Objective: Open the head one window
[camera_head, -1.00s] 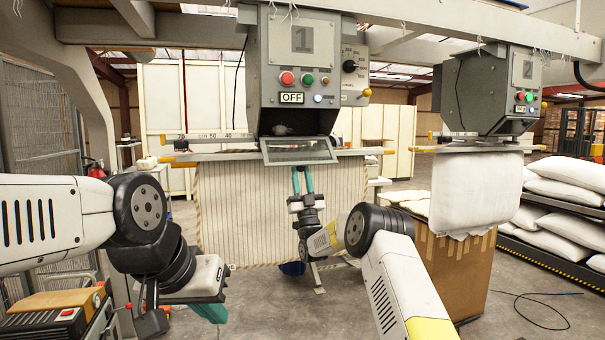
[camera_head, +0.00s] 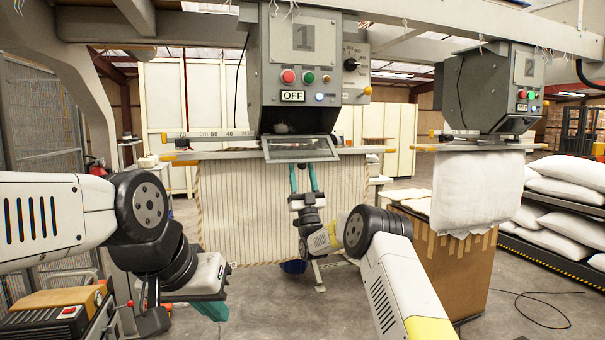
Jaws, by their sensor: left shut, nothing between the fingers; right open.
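Head one (camera_head: 305,60) is a grey box marked 1, with an OFF display. Its framed window (camera_head: 301,149) slopes below a dark opening (camera_head: 285,127); how far it is open is hard to tell. My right gripper (camera_head: 303,170) is open and empty, its two teal fingers pointing up and apart just under the window's lower edge. In this view the tips meet that edge; contact cannot be told. My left gripper (camera_head: 211,309) is low at the left, shut and away from the head, mostly hidden behind its own wrist.
A striped pillow cover (camera_head: 250,210) hangs below head one. Head two (camera_head: 490,88) stands at the right with a white cover (camera_head: 475,190). A cardboard box (camera_head: 450,265) and stacked white pillows (camera_head: 570,215) are at the right. The floor in front is partly clear.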

